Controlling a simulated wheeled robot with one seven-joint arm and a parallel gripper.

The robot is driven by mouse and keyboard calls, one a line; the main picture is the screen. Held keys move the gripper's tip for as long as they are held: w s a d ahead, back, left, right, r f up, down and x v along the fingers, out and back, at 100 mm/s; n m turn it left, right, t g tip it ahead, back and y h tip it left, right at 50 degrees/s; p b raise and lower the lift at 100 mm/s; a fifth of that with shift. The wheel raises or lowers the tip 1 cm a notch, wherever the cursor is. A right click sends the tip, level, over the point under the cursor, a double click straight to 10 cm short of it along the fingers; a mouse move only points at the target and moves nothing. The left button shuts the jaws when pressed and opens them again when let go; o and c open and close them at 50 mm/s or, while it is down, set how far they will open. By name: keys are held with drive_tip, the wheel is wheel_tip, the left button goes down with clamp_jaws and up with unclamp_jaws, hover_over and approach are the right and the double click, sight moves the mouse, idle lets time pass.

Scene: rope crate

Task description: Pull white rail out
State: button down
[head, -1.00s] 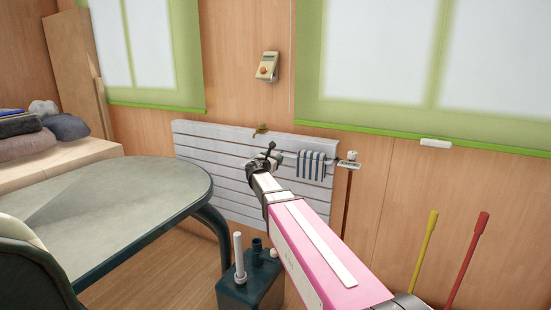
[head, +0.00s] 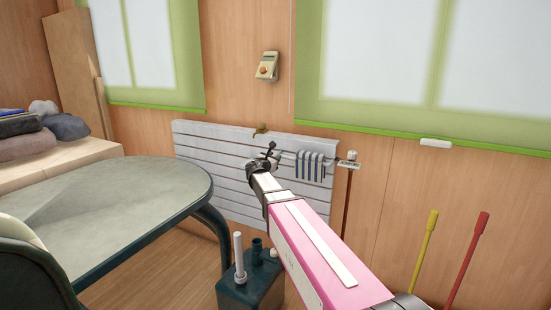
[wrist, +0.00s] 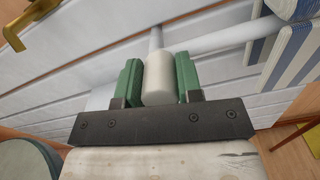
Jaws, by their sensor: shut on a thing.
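The white rail (wrist: 215,42) runs across the front of the white slatted radiator in the wrist view. A short piece of it shows in the head view (head: 287,154), right of my gripper (head: 263,160). In the wrist view, the green fingers of my gripper (wrist: 158,80) are shut on a white rounded end piece that stands out from the rail. A blue-and-white striped cloth (head: 311,165) hangs over the rail to the right; its edge also shows in the wrist view (wrist: 292,50). In the head view my arm hides the grasp.
The white radiator (head: 215,165) is on the wooden wall, with a brass piece (head: 260,129) at its top. A dark green box (head: 240,290) is on the floor. Yellow (head: 425,250) and red (head: 468,255) poles stand right.

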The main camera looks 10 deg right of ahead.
drive_tip(key=v, duration=0.4)
drive_tip(key=shift+s+a, duration=0.15)
drive_tip(key=shift+s, duration=0.2)
drive_tip(key=c, duration=0.8)
unclamp_jaws()
drive_tip(key=shift+s+a, duration=0.1)
drive_tip(key=v, duration=1)
drive_tip(key=shift+s+a, duration=0.25)
drive_tip(key=shift+s, duration=0.05)
